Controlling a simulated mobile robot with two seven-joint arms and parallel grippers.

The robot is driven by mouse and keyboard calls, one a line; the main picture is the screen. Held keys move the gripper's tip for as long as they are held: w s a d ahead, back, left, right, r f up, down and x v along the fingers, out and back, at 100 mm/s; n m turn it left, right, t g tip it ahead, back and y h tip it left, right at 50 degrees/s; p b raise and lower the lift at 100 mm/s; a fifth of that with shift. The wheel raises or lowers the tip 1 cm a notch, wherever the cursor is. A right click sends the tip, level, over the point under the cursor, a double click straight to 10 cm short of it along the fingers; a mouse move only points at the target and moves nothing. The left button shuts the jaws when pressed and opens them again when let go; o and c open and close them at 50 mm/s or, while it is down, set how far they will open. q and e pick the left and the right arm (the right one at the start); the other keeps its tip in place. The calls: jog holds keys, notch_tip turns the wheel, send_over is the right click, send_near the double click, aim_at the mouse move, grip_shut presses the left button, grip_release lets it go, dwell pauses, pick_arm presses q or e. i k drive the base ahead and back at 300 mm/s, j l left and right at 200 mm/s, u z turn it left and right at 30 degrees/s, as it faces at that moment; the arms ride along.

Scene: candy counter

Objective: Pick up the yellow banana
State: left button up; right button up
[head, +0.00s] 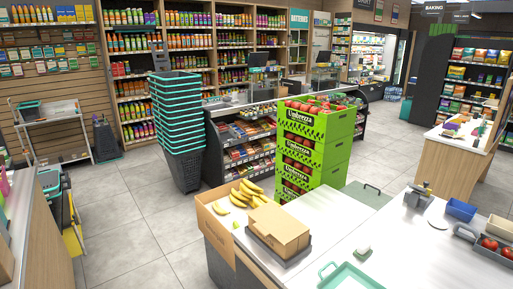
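Several yellow bananas (246,189) lie in a loose bunch in the head view, left of centre at the near counter. They rest in or on an open cardboard box (214,221) at the counter's left end. A smaller yellow piece (236,224) shows lower in the box; I cannot tell what it is. Neither of my grippers is in view, and nothing is seen touching the bananas.
A brown carton (279,226) in a grey tray stands just right of the bananas. Green tomato crates (314,145) are stacked behind, and dark baskets (178,130) stand behind left. A teal tray (348,277) lies on the counter. Tiled floor (125,215) is clear at left.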

aim_at(216, 207)
jog(key=u, duration=0.55)
jog(key=i+u, duration=0.45)
jog(key=i, duration=3.7)
jog(key=i+j+z, duration=0.1)
jog(key=i, duration=1.45)
jog(key=i+z, duration=0.1)
jog(key=z, duration=0.4)
jog(key=i+z, duration=0.1)
jog(key=z, duration=0.4)
jog(key=j+z, duration=0.15)
jog(key=z, duration=0.35)
jog(key=i+j, duration=0.05)
